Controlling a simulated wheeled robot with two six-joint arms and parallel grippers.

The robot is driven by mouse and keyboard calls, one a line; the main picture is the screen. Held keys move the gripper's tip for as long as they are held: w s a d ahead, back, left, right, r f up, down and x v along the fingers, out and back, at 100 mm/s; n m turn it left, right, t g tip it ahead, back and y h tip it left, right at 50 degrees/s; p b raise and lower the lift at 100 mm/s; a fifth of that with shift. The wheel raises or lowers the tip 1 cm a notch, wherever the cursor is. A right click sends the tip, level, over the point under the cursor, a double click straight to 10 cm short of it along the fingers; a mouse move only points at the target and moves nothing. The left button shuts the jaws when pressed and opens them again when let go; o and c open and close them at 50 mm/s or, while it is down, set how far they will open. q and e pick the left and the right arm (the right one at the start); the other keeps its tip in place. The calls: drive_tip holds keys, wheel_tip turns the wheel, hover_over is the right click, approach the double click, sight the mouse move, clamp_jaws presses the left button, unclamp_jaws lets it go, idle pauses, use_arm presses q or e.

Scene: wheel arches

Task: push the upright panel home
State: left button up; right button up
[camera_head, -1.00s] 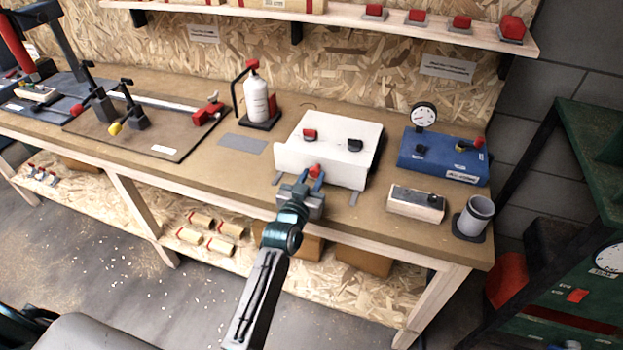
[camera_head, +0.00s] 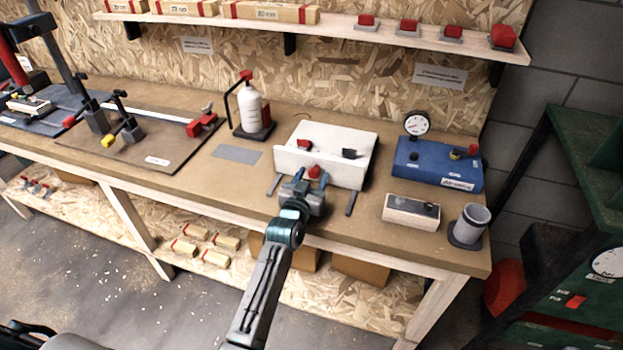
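The upright panel (camera_head: 343,174) is a white board standing along the front of a white box (camera_head: 335,137) on the workbench. Its left end extends past the box. A red knob (camera_head: 314,172) sits low on its front face. A red part (camera_head: 304,144) and a black part (camera_head: 350,154) lie on top, close behind the panel's upper edge. My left gripper (camera_head: 310,178) is in front of the panel, its blue fingers spread on either side of the red knob. Whether the fingertips touch the panel is too small to tell. My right gripper is not in view.
Two grey strips (camera_head: 351,203) extend forward from under the panel on the bench top (camera_head: 230,185). A bottle on a stand (camera_head: 250,110) is at back left. A blue gauge box (camera_head: 436,165), a pale block (camera_head: 411,212) and a grey cup (camera_head: 469,223) are at right.

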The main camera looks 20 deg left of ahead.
use_arm(q)
drive_tip(key=shift+s, duration=0.25)
drive_tip(key=s+b, duration=0.3)
drive_tip(key=s, duration=0.6)
drive_tip(key=shift+s+a+f, duration=0.1)
drive_tip(key=shift+s+a, duration=0.05)
drive_tip(key=shift+s, duration=0.5)
